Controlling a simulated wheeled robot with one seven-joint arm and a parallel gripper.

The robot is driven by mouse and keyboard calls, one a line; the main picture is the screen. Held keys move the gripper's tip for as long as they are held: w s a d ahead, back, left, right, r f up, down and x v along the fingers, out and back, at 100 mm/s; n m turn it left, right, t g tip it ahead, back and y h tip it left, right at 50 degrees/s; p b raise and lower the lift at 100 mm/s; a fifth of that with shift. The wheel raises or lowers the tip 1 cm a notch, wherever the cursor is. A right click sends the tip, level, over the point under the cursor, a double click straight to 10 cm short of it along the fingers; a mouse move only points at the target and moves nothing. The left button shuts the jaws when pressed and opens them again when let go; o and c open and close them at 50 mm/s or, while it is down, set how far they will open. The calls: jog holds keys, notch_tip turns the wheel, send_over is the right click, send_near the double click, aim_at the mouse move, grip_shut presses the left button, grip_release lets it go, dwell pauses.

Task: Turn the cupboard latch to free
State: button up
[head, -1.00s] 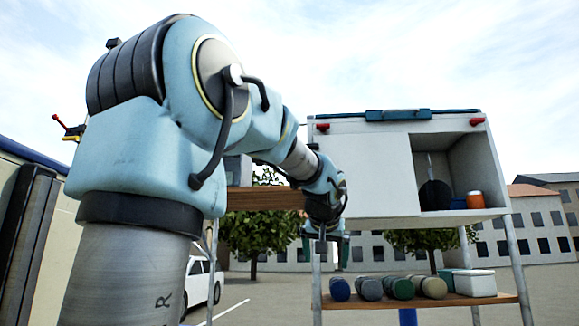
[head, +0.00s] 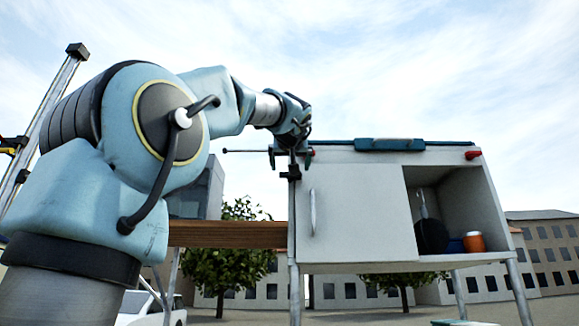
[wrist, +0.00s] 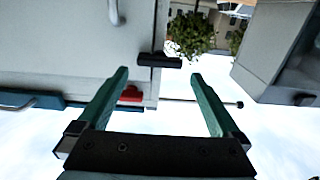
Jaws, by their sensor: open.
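The cupboard (head: 355,215) has a pale door with a vertical handle (head: 313,212); the door also fills the upper left of the wrist view (wrist: 70,45). A dark bar, which looks like the latch, lies across the cupboard's left edge in the head view (head: 290,173) and shows beyond my fingertips in the wrist view (wrist: 160,60). It looks roughly horizontal. My gripper (head: 290,156) is open and empty at the cupboard's upper left corner. In the wrist view its green fingers (wrist: 158,75) stand either side of the bar, apparently short of it.
A red fitting (wrist: 131,94) sits near the left finger in the wrist view. A thin rod with a dark ball end (head: 224,151) sticks out left of the cupboard. A teal case (head: 390,145) lies on top. The open right compartment holds an orange jar (head: 474,242). A wooden plank (head: 230,234) adjoins the cupboard's left.

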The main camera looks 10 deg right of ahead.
aim_at(290, 178)
jog(key=w, duration=0.2)
jog(key=w+p, duration=0.1)
jog(key=shift+w+d, duration=0.4)
jog(key=shift+c, duration=0.2)
jog(key=c, duration=1.1)
